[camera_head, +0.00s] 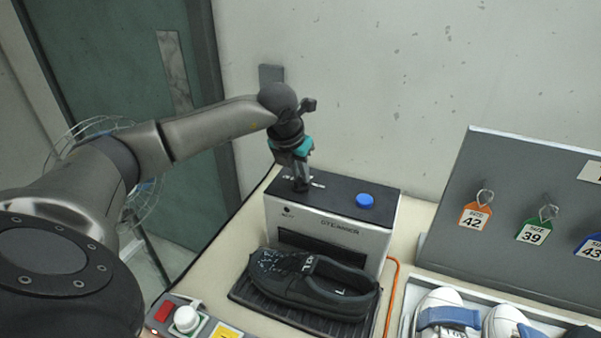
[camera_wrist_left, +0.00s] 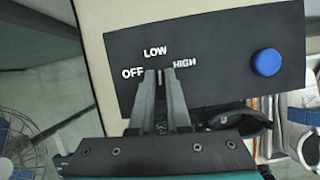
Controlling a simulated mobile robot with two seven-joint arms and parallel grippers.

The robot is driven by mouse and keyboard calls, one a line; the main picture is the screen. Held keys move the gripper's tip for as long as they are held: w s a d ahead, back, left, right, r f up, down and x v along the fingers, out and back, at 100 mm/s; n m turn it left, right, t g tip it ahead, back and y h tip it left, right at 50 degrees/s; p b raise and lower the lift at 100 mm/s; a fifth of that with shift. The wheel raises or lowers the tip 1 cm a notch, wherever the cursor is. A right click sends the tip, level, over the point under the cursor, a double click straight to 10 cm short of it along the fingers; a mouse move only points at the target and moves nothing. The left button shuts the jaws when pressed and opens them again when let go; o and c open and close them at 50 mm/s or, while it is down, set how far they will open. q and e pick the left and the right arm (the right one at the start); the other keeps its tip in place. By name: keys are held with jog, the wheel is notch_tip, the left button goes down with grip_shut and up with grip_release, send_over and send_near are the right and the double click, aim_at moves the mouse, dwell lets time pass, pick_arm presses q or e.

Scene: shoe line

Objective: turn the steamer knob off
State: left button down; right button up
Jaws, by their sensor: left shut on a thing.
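The steamer (camera_head: 328,228) is a light box with a dark top panel, standing near the wall. It also shows from above in the left wrist view (camera_wrist_left: 220,35), with the labels OFF, LOW and HIGH in an arc. My left gripper (camera_head: 300,187) comes down onto the left part of this top panel. In the left wrist view its fingers (camera_wrist_left: 162,76) are close together just below LOW, between OFF and HIGH. They are shut on the knob, which is mostly hidden between them, so its setting cannot be read. My right gripper is not in view.
A blue button (camera_head: 364,200) sits on the steamer's top, right of the gripper. A black shoe (camera_head: 312,285) lies in front. A control box (camera_head: 187,319) stands lower left. An orange cable (camera_head: 391,296), white shoes (camera_head: 444,312) and a grey tag board (camera_head: 510,190) are to the right.

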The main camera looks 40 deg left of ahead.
pick_arm(q)
jog(key=n+y, duration=0.1)
jog(key=n, duration=0.2)
jog(key=n+g+y+b, duration=0.1)
jog(key=n, duration=0.2)
jog(key=shift+n, duration=0.3)
jog(key=n+g+y, duration=0.1)
jog(key=n, duration=0.1)
jog(key=shift+a+r+n, duration=0.1)
jog(key=shift+n, duration=0.2)
jog(key=shift+s+n+g, duration=0.1)
jog(key=shift+n+g, duration=0.6)
jog(key=shift+n, duration=1.2)
jog(key=c, duration=0.9)
grip_release()
